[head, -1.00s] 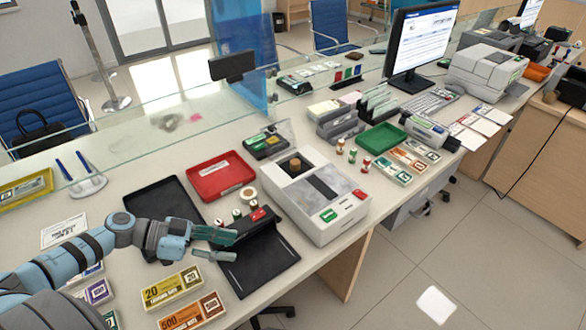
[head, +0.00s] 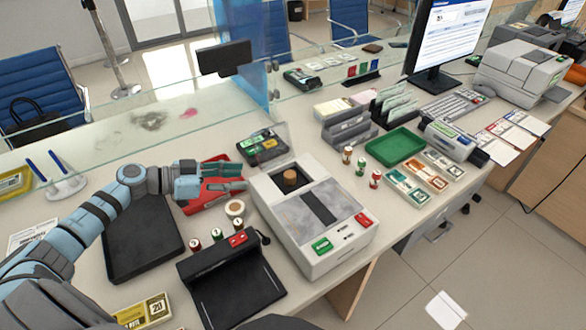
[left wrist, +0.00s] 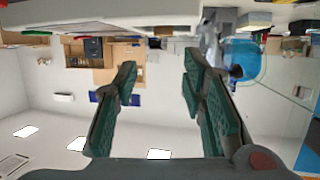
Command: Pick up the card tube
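A short brown cylinder (head: 290,178), which looks like the card tube, stands upright in the dark recess on top of the white counting machine (head: 262,187). My left gripper (head: 242,176) is in the head view, left of the machine and above the red tray (head: 190,203). Its fingers point right, toward the cylinder, and are apart from it. The gripper is open and empty. In the left wrist view the two green-padded fingers (left wrist: 160,70) are spread with nothing between them. The cylinder cannot be made out in that view. My right gripper is not in view.
Several small coin rolls (head: 218,234) and a tan ring-shaped roll (head: 234,208) stand near the black card device (head: 235,285). A black tray (head: 140,245) lies left. A green tray (head: 394,147) lies right.

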